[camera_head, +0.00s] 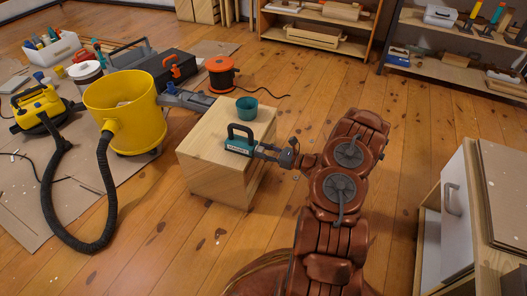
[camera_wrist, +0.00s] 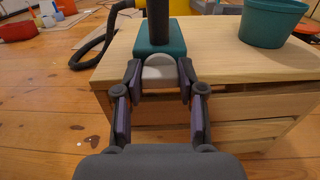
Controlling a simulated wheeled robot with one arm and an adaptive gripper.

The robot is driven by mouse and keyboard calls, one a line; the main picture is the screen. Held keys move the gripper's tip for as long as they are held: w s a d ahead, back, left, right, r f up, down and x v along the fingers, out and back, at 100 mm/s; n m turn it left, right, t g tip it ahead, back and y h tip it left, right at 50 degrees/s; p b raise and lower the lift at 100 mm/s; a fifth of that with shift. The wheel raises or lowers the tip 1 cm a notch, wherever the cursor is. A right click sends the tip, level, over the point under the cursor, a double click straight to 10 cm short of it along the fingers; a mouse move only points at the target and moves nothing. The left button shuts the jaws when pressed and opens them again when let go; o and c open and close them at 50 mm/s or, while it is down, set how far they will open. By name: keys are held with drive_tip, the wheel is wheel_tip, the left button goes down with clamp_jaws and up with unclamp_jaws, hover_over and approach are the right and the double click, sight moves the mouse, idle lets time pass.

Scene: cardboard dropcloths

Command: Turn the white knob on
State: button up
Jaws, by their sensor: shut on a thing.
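A teal device with a dark upright handle (camera_head: 238,143) stands on a small wooden cabinet (camera_head: 197,155). In the wrist view its teal body (camera_wrist: 160,38) faces me, with a whitish rounded knob (camera_wrist: 160,70) at its near side. My gripper (camera_wrist: 160,82) has its two fingertips on either side of this knob and is shut on it. In the head view my gripper (camera_head: 262,152) reaches the device from the right, at the cabinet's edge. The knob is too small to make out there, and its turn angle cannot be told.
A teal pot (camera_head: 246,108) stands behind the device on the cabinet top. A yellow bucket (camera_head: 125,115) with a black hose is at left, and an orange cable reel (camera_head: 220,75) lies behind. A white-fronted cabinet (camera_head: 455,205) is at right.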

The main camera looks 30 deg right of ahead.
drive_tip(key=shift+m+p, duration=0.3)
drive_tip(key=shift+p, duration=0.1)
drive_tip(key=m+p, duration=0.2)
drive_tip(key=shift+r+m, duration=0.1)
drive_tip(key=shift+m, duration=0.2)
drive_tip(key=m, duration=1.4)
drive_tip(key=shift+w+d+f+m, duration=0.1)
drive_tip(key=shift+d+f+m, duration=0.05)
drive_tip(key=shift+f+m, duration=0.2)
drive_tip(key=o, duration=1.2)
drive_tip(key=shift+c, duration=0.2)
